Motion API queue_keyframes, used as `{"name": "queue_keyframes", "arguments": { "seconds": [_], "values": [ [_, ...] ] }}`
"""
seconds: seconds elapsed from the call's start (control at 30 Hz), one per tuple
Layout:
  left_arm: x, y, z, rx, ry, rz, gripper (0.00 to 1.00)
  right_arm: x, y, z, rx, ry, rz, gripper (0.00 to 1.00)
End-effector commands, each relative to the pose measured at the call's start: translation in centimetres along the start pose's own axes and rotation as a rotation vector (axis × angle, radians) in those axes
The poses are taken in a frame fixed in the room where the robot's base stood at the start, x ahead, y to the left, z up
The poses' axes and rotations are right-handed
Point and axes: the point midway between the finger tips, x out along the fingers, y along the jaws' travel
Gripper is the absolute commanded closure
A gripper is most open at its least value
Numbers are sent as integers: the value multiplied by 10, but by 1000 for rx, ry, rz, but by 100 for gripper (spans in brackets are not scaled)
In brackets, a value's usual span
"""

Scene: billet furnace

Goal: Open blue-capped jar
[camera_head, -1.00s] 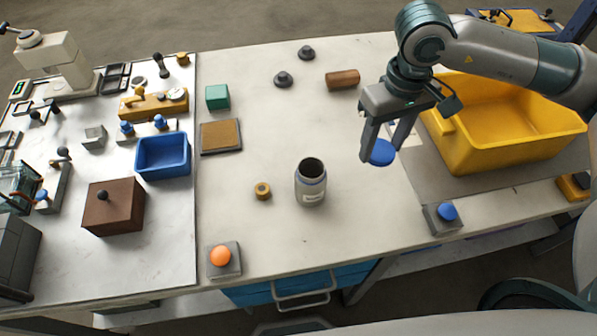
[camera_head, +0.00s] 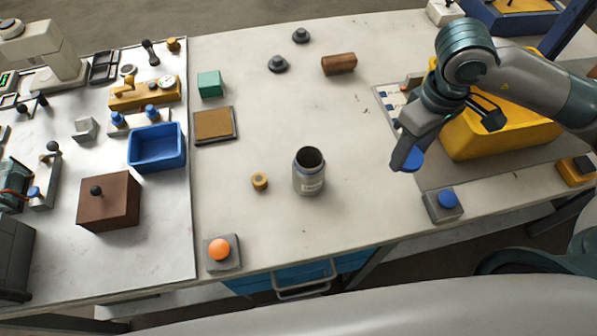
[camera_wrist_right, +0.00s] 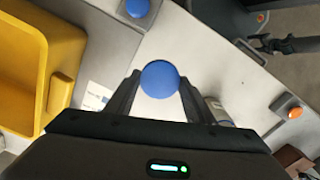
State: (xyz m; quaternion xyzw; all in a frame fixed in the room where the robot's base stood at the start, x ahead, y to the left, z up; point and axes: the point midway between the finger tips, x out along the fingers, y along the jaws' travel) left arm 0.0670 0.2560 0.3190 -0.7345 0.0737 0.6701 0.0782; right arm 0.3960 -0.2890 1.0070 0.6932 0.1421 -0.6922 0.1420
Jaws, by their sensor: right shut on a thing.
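The jar (camera_head: 309,172) stands upright and uncapped in the middle of the table, with its dark mouth facing up. Part of the jar (camera_wrist_right: 218,112) shows behind a finger in the right wrist view. My right gripper (camera_head: 407,160) is shut on the blue cap (camera_head: 414,159) and holds it to the right of the jar, apart from it. In the right wrist view the blue cap (camera_wrist_right: 160,79) sits between both fingertips.
A yellow bin (camera_head: 490,135) stands behind my right arm. A blue button box (camera_head: 443,205) and an orange button box (camera_head: 222,252) sit near the front edge. A small brass ring (camera_head: 260,181) lies left of the jar. The table between jar and cap is clear.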

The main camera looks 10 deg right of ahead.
Motion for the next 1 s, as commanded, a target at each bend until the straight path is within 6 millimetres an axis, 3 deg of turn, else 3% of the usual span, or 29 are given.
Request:
{"name": "queue_keyframes", "arguments": {
  "seconds": [0.37,0.8,1.0],
  "values": [
    [-10,0,-1,0,0,0,24,7,-8,-14,0,-3,-4,78],
    [-51,0,-5,0,1,1,24,52,-46,-82,1,-4,-4,78],
    [-58,0,-6,0,1,1,24,67,-55,-100,1,-2,-1,78]
  ]
}}
